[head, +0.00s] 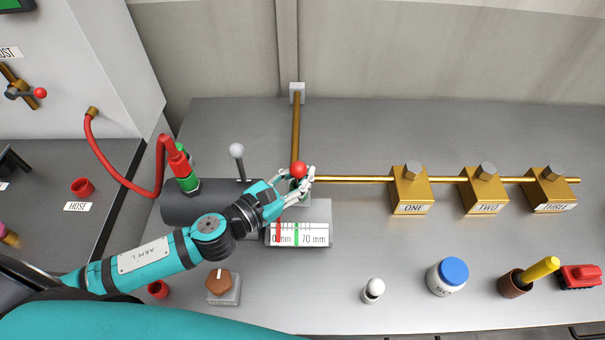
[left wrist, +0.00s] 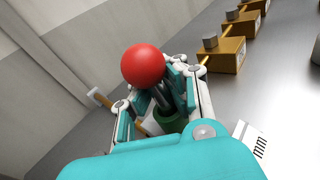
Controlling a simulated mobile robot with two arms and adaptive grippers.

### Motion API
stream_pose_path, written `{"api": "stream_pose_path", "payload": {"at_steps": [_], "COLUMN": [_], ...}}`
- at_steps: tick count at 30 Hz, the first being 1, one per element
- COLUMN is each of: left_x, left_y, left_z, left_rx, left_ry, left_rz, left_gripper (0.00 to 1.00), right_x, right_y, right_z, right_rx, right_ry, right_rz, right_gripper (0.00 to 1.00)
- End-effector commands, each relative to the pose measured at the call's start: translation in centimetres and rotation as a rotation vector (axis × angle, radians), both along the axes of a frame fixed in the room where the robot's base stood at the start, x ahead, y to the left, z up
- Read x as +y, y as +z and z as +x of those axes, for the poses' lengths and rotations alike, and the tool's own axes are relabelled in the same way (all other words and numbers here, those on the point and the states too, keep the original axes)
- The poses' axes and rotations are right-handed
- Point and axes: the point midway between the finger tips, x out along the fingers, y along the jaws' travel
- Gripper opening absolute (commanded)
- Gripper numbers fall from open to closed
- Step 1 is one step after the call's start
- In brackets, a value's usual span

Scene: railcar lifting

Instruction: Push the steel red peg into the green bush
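The steel red peg (head: 298,169) has a red ball on top, and its ball also shows in the left wrist view (left wrist: 143,65). Its grey steel shaft runs down from the ball between my left gripper's fingers. The green bush (left wrist: 171,121) lies below the shaft; it is mostly hidden by the gripper in the head view. The shaft's lower end appears to be at the bush, but how deep it sits cannot be seen. My left gripper (head: 299,183) is around the shaft just under the ball and looks shut on it. My right gripper is not in view.
A dark cylinder (head: 200,203) with a grey-knobbed lever lies left of the gripper. A gauge (head: 313,234) stands in front. A brass pipe (head: 350,179) runs right to brass blocks (head: 410,190). A blue-lidded jar (head: 447,277) and small items line the front edge.

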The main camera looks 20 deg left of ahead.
Motion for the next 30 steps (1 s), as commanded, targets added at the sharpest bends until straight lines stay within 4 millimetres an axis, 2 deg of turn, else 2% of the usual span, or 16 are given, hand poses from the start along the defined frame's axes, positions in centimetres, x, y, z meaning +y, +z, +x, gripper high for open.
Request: {"api": "stream_pose_path", "payload": {"at_steps": [1, 8, 30], "left_x": [0.01, -0.03, -0.11], "left_y": [-0.29, -0.35, -0.86], "left_z": [-0.02, -0.1, -0.34], "left_rx": [0.003, 0.006, 0.017], "left_ry": [0.0, -0.001, -0.004], "left_rz": [0.001, 0.001, 0.001], "left_gripper": [0.03, 0.33, 0.33], "right_x": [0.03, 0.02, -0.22], "right_y": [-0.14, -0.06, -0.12], "right_z": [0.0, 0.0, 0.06], "right_rx": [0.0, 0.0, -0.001], "right_ry": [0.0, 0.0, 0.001], "right_rz": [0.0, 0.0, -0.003], "right_gripper": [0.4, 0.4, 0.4]}}
